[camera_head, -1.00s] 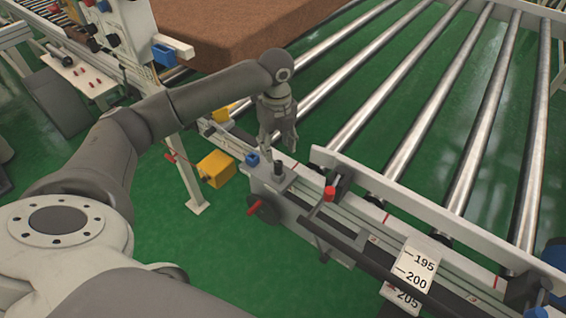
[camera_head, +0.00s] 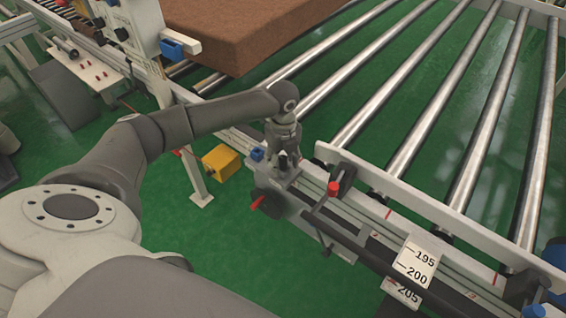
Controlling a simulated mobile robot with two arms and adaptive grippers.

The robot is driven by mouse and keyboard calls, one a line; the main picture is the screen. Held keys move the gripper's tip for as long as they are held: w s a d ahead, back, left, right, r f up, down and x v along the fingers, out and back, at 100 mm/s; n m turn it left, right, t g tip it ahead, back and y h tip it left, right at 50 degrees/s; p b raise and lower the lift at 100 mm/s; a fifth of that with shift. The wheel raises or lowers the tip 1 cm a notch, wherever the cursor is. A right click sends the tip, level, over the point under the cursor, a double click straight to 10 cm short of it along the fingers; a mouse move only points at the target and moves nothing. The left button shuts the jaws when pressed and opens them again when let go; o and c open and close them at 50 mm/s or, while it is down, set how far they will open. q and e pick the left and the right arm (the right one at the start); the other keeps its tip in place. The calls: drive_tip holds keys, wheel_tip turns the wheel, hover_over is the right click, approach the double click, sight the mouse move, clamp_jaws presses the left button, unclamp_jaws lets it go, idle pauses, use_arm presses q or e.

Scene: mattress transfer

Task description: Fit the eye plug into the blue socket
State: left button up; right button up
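My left gripper (camera_head: 283,158) points down over the grey block (camera_head: 270,180) on the near rail of the roller frame. Its fingers are at a short dark upright piece on that block, which may be the eye plug. They largely cover it, and I cannot tell whether they are closed on it. A small blue block (camera_head: 257,154), perhaps the blue socket, sits just left of the fingers on the same fixture. Another blue part (camera_head: 172,48) is on the white machine at the upper left. My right gripper is not in view.
A yellow box (camera_head: 221,163) is to the left. Steel rollers (camera_head: 395,80) and a brown mattress (camera_head: 240,30) lie beyond. A scale plate (camera_head: 415,262) is at the lower right.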

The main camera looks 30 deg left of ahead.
use_arm(q)
clamp_jaws()
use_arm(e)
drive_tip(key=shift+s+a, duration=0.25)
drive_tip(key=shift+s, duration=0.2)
use_arm(q)
drive_tip(key=shift+r, duration=0.2)
